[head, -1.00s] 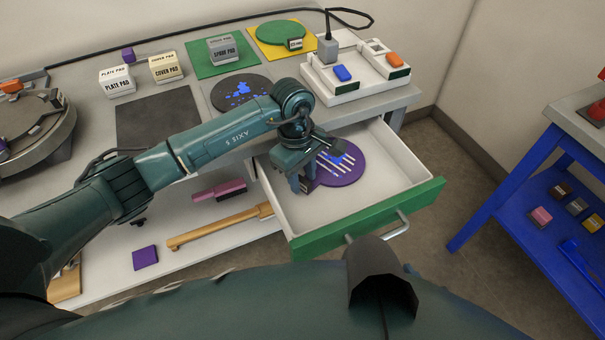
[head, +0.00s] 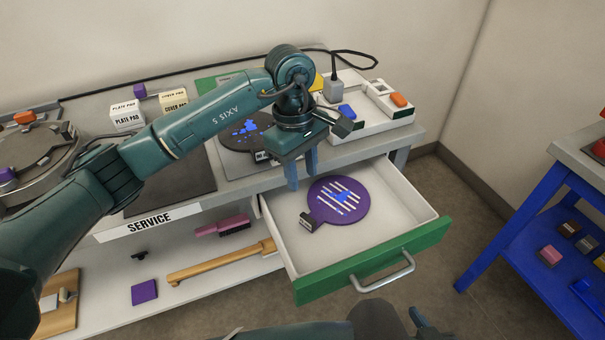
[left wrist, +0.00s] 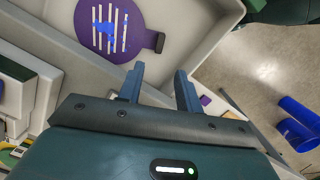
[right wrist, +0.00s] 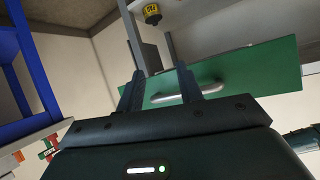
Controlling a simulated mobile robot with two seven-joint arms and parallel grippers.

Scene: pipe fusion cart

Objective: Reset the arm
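My left gripper (head: 302,170) is above the back left part of the open drawer (head: 408,228), with its fingers pointing down. In the left wrist view the left gripper (left wrist: 160,82) has its fingers apart with nothing between them. The round purple plate (head: 340,200) with white stripes and blue patches lies flat in the drawer, its dark tab toward the front left. It also shows in the left wrist view (left wrist: 108,28), apart from the fingers. My right gripper (right wrist: 172,85) is open and empty in the right wrist view, facing the drawer's green front (right wrist: 230,80) and handle.
The bench top holds a dark round plate (head: 246,131), a white bin with blue and orange blocks (head: 372,128) and pad boxes (head: 127,115). The lower shelf holds a wooden-handled tool (head: 215,265) and a pink brush (head: 222,226). A blue cart (head: 535,225) stands right.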

